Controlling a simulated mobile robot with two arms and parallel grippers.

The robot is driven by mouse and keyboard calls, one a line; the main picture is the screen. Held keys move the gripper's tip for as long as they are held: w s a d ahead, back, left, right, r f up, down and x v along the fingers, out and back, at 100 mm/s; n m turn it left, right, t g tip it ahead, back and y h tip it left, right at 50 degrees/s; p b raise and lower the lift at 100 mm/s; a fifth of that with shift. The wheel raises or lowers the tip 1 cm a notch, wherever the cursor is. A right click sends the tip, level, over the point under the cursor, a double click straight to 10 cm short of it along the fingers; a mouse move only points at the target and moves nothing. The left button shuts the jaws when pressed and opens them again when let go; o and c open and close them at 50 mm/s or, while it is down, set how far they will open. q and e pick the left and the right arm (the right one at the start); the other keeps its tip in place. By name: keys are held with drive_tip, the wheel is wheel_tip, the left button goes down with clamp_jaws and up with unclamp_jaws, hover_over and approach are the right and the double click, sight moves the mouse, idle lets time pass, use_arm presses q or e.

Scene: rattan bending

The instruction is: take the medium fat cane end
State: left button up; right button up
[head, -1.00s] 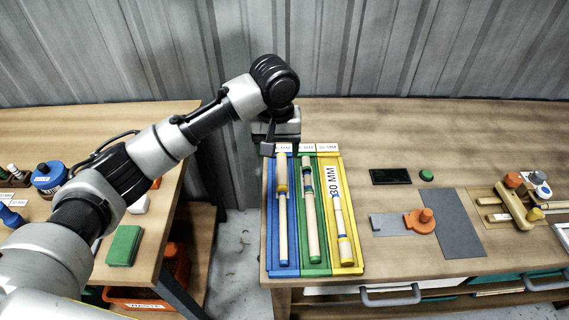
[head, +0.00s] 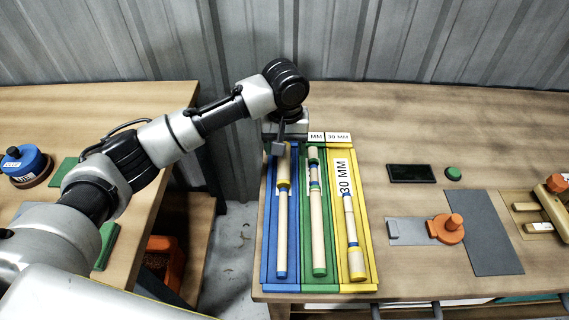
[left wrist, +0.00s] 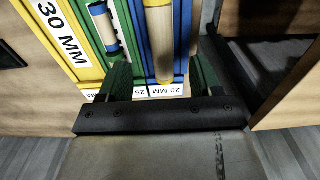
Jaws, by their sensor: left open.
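Three canes lie lengthwise in coloured lanes. The blue lane (head: 267,235) holds a cane (head: 282,232) with a yellow band. The green lane (head: 304,240) holds a cane (head: 317,225) with coloured bands near its far end. The yellow lane (head: 368,240) holds a cane (head: 350,225) with a thicker near end. My left gripper (head: 288,148) is open and empty over the far end of the blue lane. In the left wrist view the thick yellow-and-cream end (left wrist: 160,45) of the blue-lane cane shows between its fingers (left wrist: 160,82); I cannot tell the height gap. My right gripper is not in view.
Size labels (head: 338,137) stand at the lanes' far ends. Right of the lanes are a dark panel (head: 411,173), a green button (head: 453,173), an orange clamp (head: 446,230) and a grey mat (head: 482,235). A gap separates this bench from the left one.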

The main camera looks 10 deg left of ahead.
sight(284, 163)
use_arm(q)
drive_tip(key=shift+a+f+p, duration=0.1)
drive_tip(key=shift+f+p, duration=0.2)
drive_tip(key=shift+f, duration=3.05)
drive_tip(key=shift+c, duration=0.3)
drive_tip(key=c, duration=1)
